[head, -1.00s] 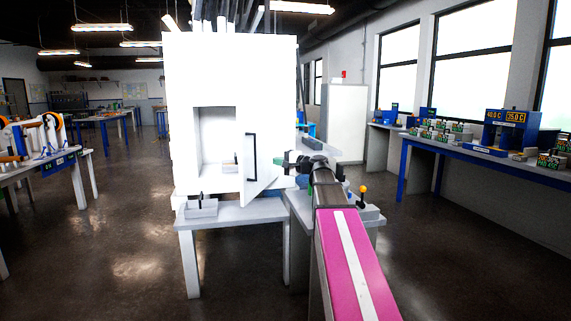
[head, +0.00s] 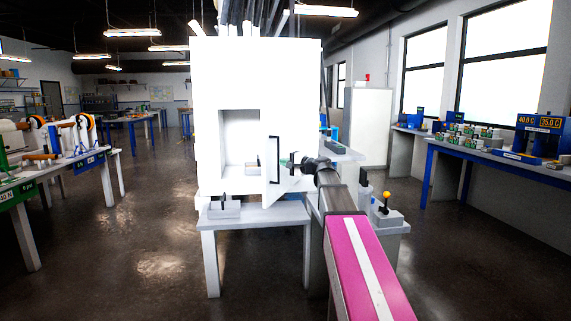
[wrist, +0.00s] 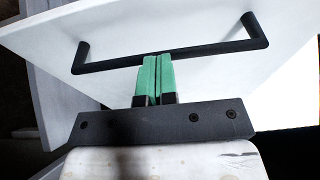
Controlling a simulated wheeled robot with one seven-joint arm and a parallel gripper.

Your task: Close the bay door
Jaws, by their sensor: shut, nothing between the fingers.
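The bay door (head: 292,185) is a white panel standing open at the right side of the square opening (head: 238,150) in the white cabinet (head: 255,75). Its dark upright handle (head: 274,160) shows near the free edge. In the wrist view the door (wrist: 170,28) fills the upper part, with the black bar handle (wrist: 205,50) across it. My gripper (head: 288,161) is at the door's outer face, just right of the handle in the head view. Its green fingertips (wrist: 157,58) are together and empty, right at the handle bar. I cannot tell whether they touch it.
The cabinet stands on a grey table (head: 255,215) with a small grey block (head: 224,208) at its front. A grey fixture with a yellow knob (head: 386,205) stands right of my arm. Side benches with equipment line the left and right. Open floor lies left of the table.

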